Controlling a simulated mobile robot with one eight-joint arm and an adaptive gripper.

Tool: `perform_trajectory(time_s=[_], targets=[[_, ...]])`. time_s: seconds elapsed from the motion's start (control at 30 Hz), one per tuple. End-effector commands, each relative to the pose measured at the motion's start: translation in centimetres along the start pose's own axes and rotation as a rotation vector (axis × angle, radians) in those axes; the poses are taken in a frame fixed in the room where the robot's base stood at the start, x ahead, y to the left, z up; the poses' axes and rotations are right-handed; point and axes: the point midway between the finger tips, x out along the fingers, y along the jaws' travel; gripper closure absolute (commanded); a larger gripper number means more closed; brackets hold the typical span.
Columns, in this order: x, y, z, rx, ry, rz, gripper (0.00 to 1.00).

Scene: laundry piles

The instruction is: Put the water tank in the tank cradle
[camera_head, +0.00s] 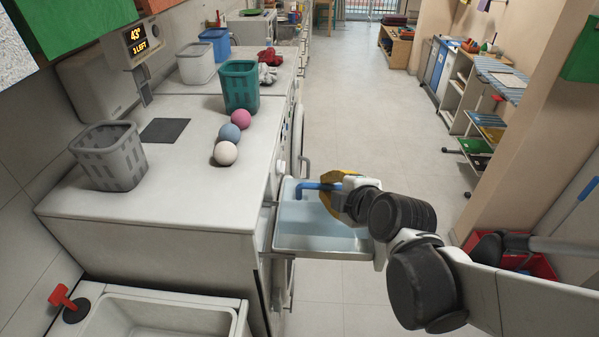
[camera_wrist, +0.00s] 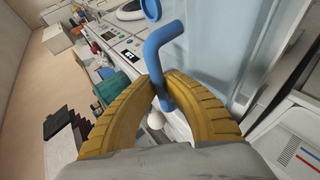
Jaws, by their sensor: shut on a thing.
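The water tank (camera_head: 305,222) is a pale blue, see-through box with a darker blue bent handle (camera_head: 309,186). It is beside the front of the white machine. My gripper (camera_head: 341,193) has yellow ribbed fingers and is shut on the handle. In the wrist view, the fingers (camera_wrist: 164,88) close around the handle (camera_wrist: 165,45), and the pale tank body (camera_wrist: 215,45) is behind and to the right. A grey metal edge (camera_head: 318,251), perhaps the tank cradle, shows along the tank's near side. I cannot tell whether the tank is seated in it.
The machine top (camera_head: 160,195) holds a grey basket (camera_head: 108,160), a green basket (camera_head: 240,90) and three balls (camera_head: 228,132). A white sink (camera_head: 150,315) is at the near left. A red bin (camera_head: 537,266) is at the right. The aisle floor (camera_head: 375,120) is clear.

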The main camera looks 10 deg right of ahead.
Motion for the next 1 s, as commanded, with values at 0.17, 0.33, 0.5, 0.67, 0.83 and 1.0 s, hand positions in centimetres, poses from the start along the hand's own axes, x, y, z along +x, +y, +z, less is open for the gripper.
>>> perform_trajectory(time_s=[0.17,0.33,0.5,0.67,0.83,1.0], targets=[[1.2,-1.9,0.6,0.000,0.000,0.001,1.00],[2.4,-3.9,1.1,0.000,0.000,0.000,1.00],[3.3,-5.3,1.5,0.000,0.000,0.001,1.00],[3.2,-5.2,1.5,0.000,0.000,0.001,1.00],[3.3,-5.5,1.5,0.000,0.000,0.000,1.00],[3.2,-5.4,1.5,0.000,0.000,0.000,0.69]])
